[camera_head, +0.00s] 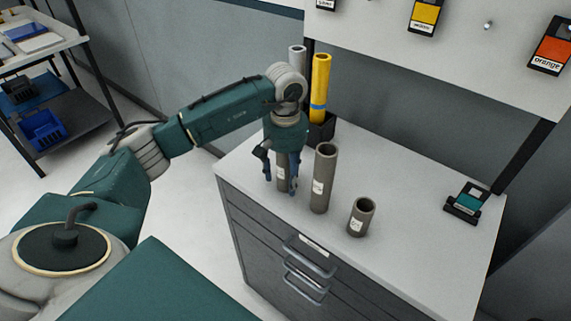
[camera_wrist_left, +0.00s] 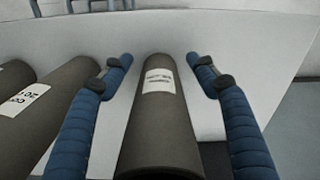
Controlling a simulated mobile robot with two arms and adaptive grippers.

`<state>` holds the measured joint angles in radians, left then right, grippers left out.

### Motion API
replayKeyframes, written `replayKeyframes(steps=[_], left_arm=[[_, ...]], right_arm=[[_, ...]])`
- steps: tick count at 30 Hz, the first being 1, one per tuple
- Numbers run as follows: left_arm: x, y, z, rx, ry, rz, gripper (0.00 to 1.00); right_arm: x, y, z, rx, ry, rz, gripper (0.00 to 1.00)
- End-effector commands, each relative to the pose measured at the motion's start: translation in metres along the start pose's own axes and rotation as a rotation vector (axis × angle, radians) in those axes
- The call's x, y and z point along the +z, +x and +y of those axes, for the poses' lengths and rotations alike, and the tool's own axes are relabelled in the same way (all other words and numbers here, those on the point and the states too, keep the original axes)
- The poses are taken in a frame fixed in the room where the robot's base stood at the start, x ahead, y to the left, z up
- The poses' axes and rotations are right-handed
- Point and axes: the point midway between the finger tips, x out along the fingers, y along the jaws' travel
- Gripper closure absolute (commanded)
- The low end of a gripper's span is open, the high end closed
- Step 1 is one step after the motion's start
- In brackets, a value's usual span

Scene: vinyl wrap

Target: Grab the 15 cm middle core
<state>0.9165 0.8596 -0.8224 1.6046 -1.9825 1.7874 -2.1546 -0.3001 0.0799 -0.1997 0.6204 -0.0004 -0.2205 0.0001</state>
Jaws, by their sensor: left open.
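Three grey cardboard cores with white labels stand upright on the cabinet top. The leftmost core (camera_head: 282,185) is partly hidden by my left gripper (camera_head: 280,182); it is probably the 15 cm middle core, though its label is not legible. A tall core (camera_head: 322,180) stands beside it and a short core (camera_head: 361,218) stands to the right. In the left wrist view, my left gripper (camera_wrist_left: 158,62) is open, with one blue finger on each side of the labelled core (camera_wrist_left: 158,120). Gaps show between fingers and core. My right gripper is not in view.
The tall core (camera_wrist_left: 55,105) is close beside a finger in the left wrist view. A black holder (camera_head: 322,130) with a yellow roll (camera_head: 320,82) and a grey roll stands behind. A small teal-and-black item (camera_head: 467,204) lies at right. The cabinet top (camera_head: 420,245) is clear at front right.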

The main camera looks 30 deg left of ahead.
Motion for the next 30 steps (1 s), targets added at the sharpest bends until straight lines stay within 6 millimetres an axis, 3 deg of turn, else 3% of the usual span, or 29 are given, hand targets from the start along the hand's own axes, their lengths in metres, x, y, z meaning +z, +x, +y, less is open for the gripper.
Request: replayKeyframes(steps=[4, 9, 12, 23, 30], left_arm=[[0.0, 0.0, 0.0, 0.0, 0.0, 0.0, 0.41], [0.0, 0.0, 0.0, 0.0, 0.0, 0.0, 0.75], [0.0, 0.0, 0.0, 0.0, 0.0, 0.0, 0.9], [0.0, -0.002, 0.0, 0.0, 0.0, 0.0, 0.9], [-0.001, -0.025, 0.001, 0.002, 0.001, 0.004, 0.9]], right_arm=[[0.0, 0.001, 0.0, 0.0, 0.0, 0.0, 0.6], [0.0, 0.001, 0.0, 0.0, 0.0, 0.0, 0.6], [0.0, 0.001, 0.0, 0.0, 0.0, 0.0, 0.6], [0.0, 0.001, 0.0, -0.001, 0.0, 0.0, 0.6], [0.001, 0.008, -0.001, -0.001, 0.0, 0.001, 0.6]])
